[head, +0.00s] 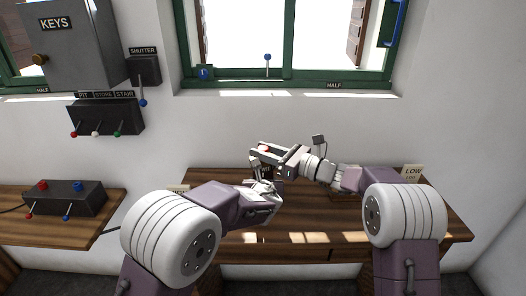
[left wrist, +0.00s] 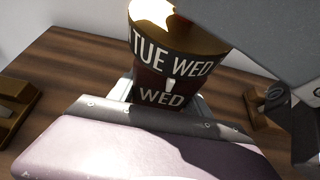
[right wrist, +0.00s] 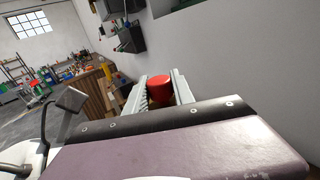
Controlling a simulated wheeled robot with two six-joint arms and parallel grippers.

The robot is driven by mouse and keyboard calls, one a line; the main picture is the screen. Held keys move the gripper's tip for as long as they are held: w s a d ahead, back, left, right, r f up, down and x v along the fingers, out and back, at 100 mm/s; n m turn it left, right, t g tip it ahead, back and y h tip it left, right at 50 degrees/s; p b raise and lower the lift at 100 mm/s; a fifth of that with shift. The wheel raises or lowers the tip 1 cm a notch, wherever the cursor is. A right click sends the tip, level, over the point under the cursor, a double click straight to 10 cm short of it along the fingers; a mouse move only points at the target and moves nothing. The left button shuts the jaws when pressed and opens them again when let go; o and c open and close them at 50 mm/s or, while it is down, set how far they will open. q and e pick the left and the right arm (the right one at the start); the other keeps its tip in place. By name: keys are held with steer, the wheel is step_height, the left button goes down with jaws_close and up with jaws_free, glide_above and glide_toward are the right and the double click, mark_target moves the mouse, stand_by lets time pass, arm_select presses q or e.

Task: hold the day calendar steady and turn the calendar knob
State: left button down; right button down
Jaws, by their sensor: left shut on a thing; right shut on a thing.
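The day calendar (left wrist: 152,72) stands upright in the left wrist view: a dark body marked WED below a turning ring that shows TUE and WED, with bright brass on top. A white pointer mark (left wrist: 169,84) sits below the ring, between TUE and WED. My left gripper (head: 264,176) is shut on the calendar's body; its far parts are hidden. My right gripper (head: 263,151) is above it, shut on the red calendar knob (right wrist: 160,89), which shows between both fingers in the right wrist view. In the head view the grippers hide most of the calendar.
The calendar stands on a wooden bench (head: 330,239). A LOW card (head: 412,173) stands at its right end, another card (head: 178,188) at its left. Brass-coloured pieces lie either side in the left wrist view. A switch box (head: 66,198) sits on the left table.

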steer(key=shift+r+m+t+h, duration=0.2)
steer(key=shift+m+t+h, duration=0.65)
steer(key=shift+t, duration=0.25)
steer(key=shift+s, duration=0.1)
steer(key=c, duration=1.1)
jaws_free()
steer(key=shift+f, duration=0.1)
steer(key=shift+o, duration=0.2)
steer(key=v, duration=1.2)
steer(key=shift+s, duration=0.15)
